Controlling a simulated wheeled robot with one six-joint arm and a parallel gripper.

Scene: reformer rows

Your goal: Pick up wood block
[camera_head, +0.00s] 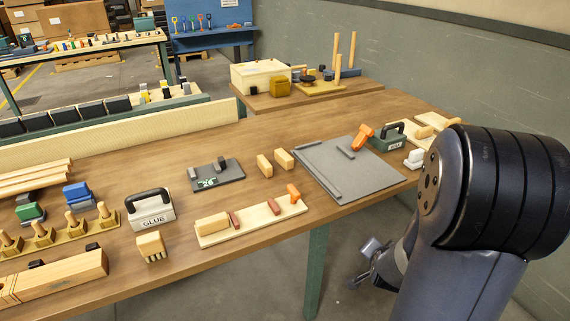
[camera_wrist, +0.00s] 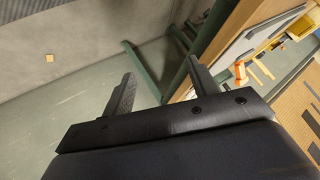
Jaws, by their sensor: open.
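Two small wood blocks stand side by side on the brown table, the left one (camera_head: 265,164) and the right one (camera_head: 284,158), just left of a grey board. Another wood block (camera_head: 212,223) lies on a pale plank near the front edge. I cannot tell which block the task means. My gripper (camera_head: 358,279) is below and in front of the table edge, apart from all blocks. In the wrist view my gripper (camera_wrist: 161,75) is open with nothing between its fingers.
The grey board (camera_head: 360,178) holds an orange tool (camera_head: 362,136). A glue carrier (camera_head: 151,210) and a dark tray (camera_head: 216,176) stand left of the two blocks. A green table leg (camera_head: 316,270) is near my gripper. Bare tabletop lies behind the blocks.

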